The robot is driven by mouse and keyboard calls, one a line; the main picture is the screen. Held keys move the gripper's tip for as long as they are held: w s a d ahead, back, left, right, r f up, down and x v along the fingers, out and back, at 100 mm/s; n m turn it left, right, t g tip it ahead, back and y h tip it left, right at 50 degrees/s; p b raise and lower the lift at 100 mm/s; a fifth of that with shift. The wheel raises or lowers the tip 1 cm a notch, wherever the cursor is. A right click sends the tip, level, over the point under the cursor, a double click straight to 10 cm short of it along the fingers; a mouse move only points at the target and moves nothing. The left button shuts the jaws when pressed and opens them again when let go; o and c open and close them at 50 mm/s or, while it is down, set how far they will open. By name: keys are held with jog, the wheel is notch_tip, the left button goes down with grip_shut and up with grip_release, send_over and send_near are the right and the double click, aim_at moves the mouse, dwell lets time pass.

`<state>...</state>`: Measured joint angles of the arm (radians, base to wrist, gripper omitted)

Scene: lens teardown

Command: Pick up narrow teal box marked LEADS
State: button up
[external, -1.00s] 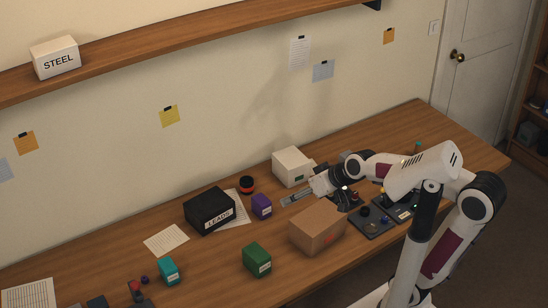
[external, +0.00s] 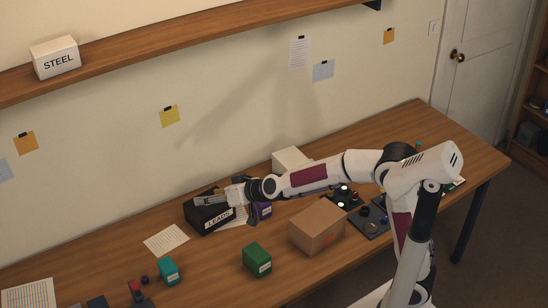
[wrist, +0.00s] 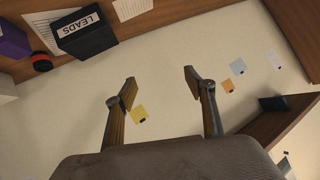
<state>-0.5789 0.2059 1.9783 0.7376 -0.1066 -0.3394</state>
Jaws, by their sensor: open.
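A small teal box (external: 169,271) stands on the desk at the lower left in the external view, with a white label too small to read. It is not visible in the wrist view. A larger black box (external: 203,222) carries the readable label LEADS; it also shows at the upper left of the wrist view (wrist: 86,38). My gripper (external: 205,199) is open and empty, reaching left in front of or above the black box's top; I cannot tell the gap. The teal box is well to the left and nearer the front. The wrist view shows both fingers (wrist: 160,87) apart, facing the wall.
A purple box (external: 263,210) is partly hidden behind my wrist. A green box (external: 257,259) and a brown carton (external: 317,229) stand on the desk. A white box (external: 290,159) is farther back. Small dark items lie left of the teal box. Bare desk lies between teal and green.

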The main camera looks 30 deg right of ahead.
jog(key=w+a+f+t, duration=0.1)
jog(key=w+a+f, duration=0.2)
jog(key=a+f, duration=0.4)
jog(key=m+t+h, duration=0.1)
jog(key=h, duration=0.2)
send_over(173, 275)
jog(key=d, duration=0.1)
notch_tip(173, 275, down, 12)
jog(key=s+f, duration=0.1)
jog(key=f, duration=0.1)
jog(key=s+f+h, duration=0.1)
jog(key=f, duration=0.1)
jog(key=s+a+f+t+h, duration=0.1)
jog(key=f, duration=0.2)
jog(key=shift+s, duration=0.25)
jog(key=shift+s+f, duration=0.25)
jog(key=shift+f, duration=0.1)
jog(key=shift+x, duration=1.35)
jog(key=shift+w+r, duration=0.1)
